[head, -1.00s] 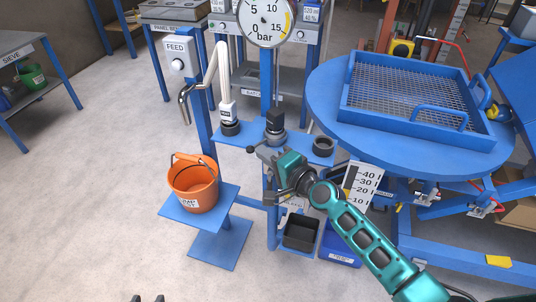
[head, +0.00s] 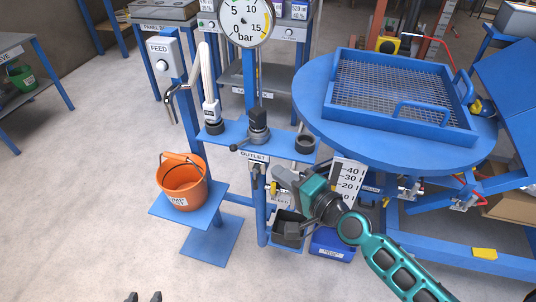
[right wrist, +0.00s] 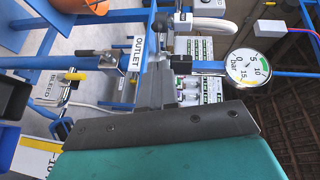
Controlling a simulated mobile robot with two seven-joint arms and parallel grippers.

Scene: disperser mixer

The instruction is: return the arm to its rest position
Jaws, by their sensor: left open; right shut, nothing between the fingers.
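My right arm, teal and black, comes in from the lower right of the head view. Its gripper (head: 282,182) is shut and empty, in front of the blue stand and below the OUTLET label (head: 255,156). It looks apart from the black lever handle (head: 236,147) of the valve on the shelf. The OUTLET label also shows there (right wrist: 138,52). My left gripper (head: 145,297) shows only as two separate dark fingertips at the bottom edge; it is open.
An orange bucket (head: 182,182) stands on a low blue platform (head: 214,207) at left. A pressure gauge (head: 245,20) rises behind the valve. A round blue table (head: 315,105) with a mesh tray (head: 345,112) is at right. A dark bin (head: 289,230) sits below my right gripper. Floor at left is clear.

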